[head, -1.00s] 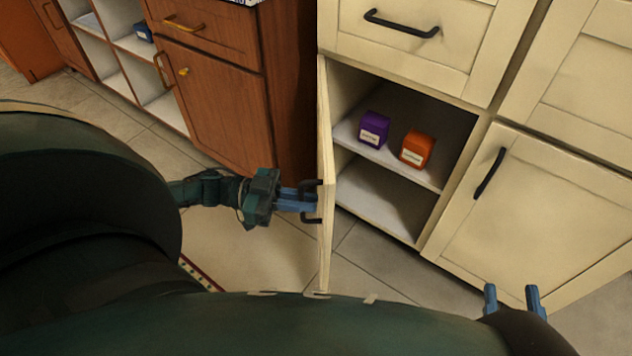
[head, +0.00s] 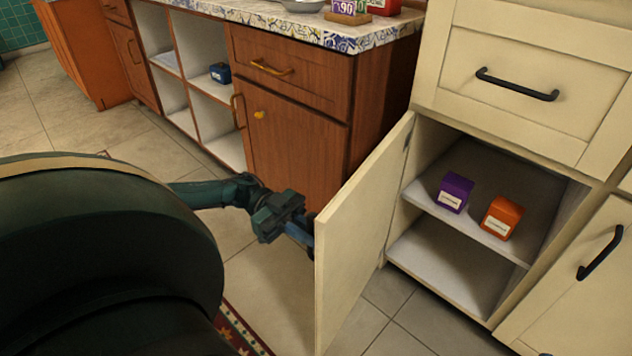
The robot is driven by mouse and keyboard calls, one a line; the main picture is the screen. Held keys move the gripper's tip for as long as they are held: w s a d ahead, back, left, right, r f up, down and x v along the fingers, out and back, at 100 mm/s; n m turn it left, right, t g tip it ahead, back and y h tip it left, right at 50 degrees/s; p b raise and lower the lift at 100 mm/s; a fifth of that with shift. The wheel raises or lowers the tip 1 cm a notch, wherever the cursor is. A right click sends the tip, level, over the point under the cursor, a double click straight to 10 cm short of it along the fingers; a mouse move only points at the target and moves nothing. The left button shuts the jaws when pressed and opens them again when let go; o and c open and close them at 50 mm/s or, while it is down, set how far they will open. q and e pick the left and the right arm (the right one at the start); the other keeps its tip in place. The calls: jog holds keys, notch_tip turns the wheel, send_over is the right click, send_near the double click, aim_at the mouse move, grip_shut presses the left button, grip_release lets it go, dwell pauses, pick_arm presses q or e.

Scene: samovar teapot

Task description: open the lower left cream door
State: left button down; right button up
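The lower left cream door (head: 362,232) stands wide open, swung out to the left of its cabinet, with its inner face towards me. My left gripper (head: 302,236) is at the free edge of the door, on its outer side. Its blue fingers look closed on the dark door handle (head: 313,219), which is mostly hidden behind the door edge. The open cabinet shows a shelf (head: 425,200) with a purple box (head: 455,193) and an orange box (head: 502,218). My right gripper is not in view.
A brown wooden cabinet (head: 296,150) with a patterned countertop (head: 290,28) stands left of the door. A closed cream drawer (head: 530,85) is above the opening, and another closed cream door (head: 580,300) is at right. A patterned rug (head: 240,330) lies on the tiled floor.

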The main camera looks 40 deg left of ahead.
pick_arm(q)
jog(key=shift+s+a+f, duration=0.1)
jog(key=shift+a, duration=0.5)
jog(key=c, duration=1.6)
grip_release()
jog(key=shift+c, duration=0.2)
jog(key=shift+a, duration=0.1)
jog(key=a+b, duration=0.1)
jog(key=a, duration=1.2)
jog(key=shift+s+b, duration=0.3)
jog(key=shift+s, duration=0.1)
